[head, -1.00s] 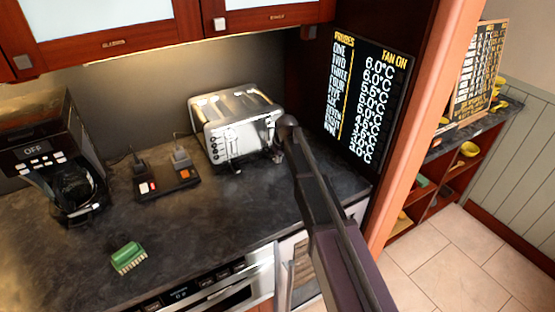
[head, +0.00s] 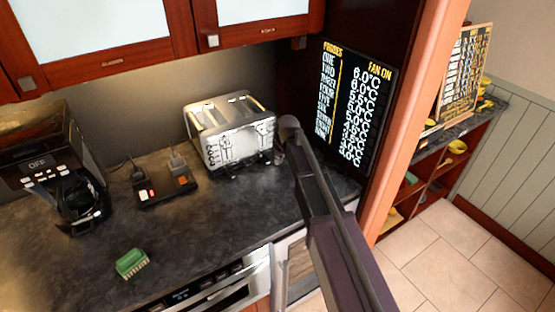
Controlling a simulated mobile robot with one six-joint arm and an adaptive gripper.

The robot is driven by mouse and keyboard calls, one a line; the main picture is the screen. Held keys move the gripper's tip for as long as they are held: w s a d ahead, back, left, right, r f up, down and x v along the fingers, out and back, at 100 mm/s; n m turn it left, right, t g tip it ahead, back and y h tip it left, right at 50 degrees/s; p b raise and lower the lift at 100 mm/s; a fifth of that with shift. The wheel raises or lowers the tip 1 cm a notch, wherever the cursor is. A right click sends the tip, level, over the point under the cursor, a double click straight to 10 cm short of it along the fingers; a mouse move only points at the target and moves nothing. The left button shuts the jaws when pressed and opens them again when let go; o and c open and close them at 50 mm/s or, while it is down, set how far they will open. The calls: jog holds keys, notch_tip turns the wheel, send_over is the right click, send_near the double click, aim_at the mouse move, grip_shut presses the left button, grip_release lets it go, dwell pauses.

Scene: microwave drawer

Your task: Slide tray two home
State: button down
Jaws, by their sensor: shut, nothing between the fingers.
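I cannot make out tray two in the head view. A built-in appliance with a steel front and a small display (head: 225,287) sits under the counter at the bottom. To its right is a pale-framed door or panel (head: 300,268), partly covered by my arm. My dark arm rises from the bottom right to a rounded joint in front of the toaster's right end. My gripper is not visible; the parts beyond that joint are hidden or out of frame.
The dark counter (head: 205,215) holds a steel toaster (head: 235,140), a coffee maker (head: 70,185), a black box with switches (head: 165,190) and a green brush-like item (head: 132,263). A probe readout board (head: 358,105) hangs at the back right. Tiled floor (head: 450,265) lies open at right.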

jog(key=shift+p+v, duration=1.6)
jog(key=shift+v, duration=0.4)
jog(key=s+d+m+g+h, duration=0.1)
jog(key=s+d+m, duration=0.2)
jog(key=s+d, duration=0.7)
jog(key=s+d+m+g+h, duration=0.1)
jog(key=s+d+m, duration=0.2)
jog(key=s+d, duration=0.6)
jog(key=s, duration=0.5)
jog(key=shift+s+d+f+m+g, duration=0.25)
jog(key=shift+d+f+m+g, duration=0.1)
jog(key=shift+f+m+g, duration=0.05)
